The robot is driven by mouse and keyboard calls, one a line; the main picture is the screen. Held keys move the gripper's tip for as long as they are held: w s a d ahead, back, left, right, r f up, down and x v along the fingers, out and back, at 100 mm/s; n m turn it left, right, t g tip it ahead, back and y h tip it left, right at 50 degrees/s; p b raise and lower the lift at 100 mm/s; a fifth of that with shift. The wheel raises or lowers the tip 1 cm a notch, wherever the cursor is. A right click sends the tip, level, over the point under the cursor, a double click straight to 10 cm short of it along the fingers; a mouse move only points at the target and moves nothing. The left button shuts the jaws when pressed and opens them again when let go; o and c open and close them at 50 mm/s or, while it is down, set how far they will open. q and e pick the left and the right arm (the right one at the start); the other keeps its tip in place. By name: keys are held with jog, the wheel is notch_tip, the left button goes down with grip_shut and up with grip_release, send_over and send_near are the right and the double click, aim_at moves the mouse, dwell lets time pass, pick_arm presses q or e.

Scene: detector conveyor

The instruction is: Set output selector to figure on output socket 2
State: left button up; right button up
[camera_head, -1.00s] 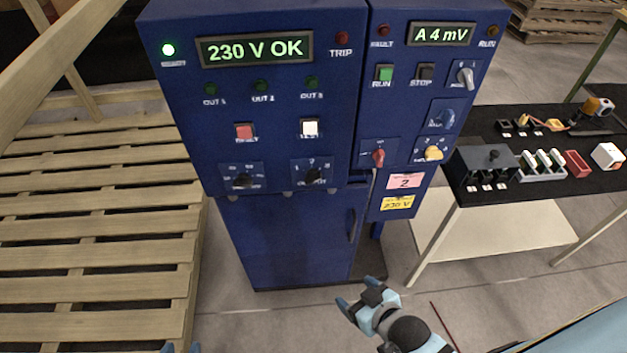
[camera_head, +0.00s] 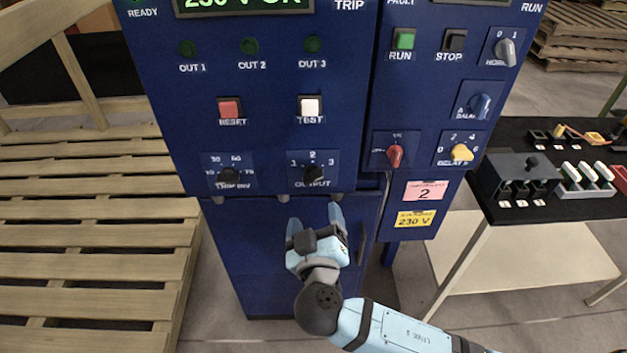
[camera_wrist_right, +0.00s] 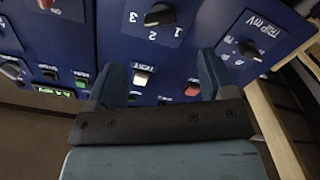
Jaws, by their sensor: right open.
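The output selector (camera_head: 316,174) is a black knob on a blue plate marked 1, 2 and 3, low on the left blue cabinet. I cannot tell surely where its pointer stands. It also shows upside down at the top of the right wrist view (camera_wrist_right: 160,14). A pink card (camera_head: 426,192) on the right panel shows the figure 2. My right gripper (camera_head: 315,217) is open and empty, just below the output selector in the picture and apart from it. In the right wrist view, its two blue fingers (camera_wrist_right: 160,70) point toward the panel. My left gripper is out of view.
The trip knob (camera_head: 231,175) is left of the selector; reset (camera_head: 230,109) and test (camera_head: 310,107) buttons are above. A red knob (camera_head: 395,155) and yellow knob (camera_head: 461,153) are right. A wooden pallet (camera_head: 85,225) lies left; a black-topped table (camera_head: 510,208) stands right.

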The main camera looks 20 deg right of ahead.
aim_at(313, 181)
jog(key=p+x, duration=0.1)
jog(key=x, duration=0.9)
jog(key=shift+f, duration=0.1)
jog(key=shift+w+d, duration=0.15)
jog(key=shift+w, duration=0.4)
jog(key=c, duration=0.9)
jog(key=shift+c, duration=0.2)
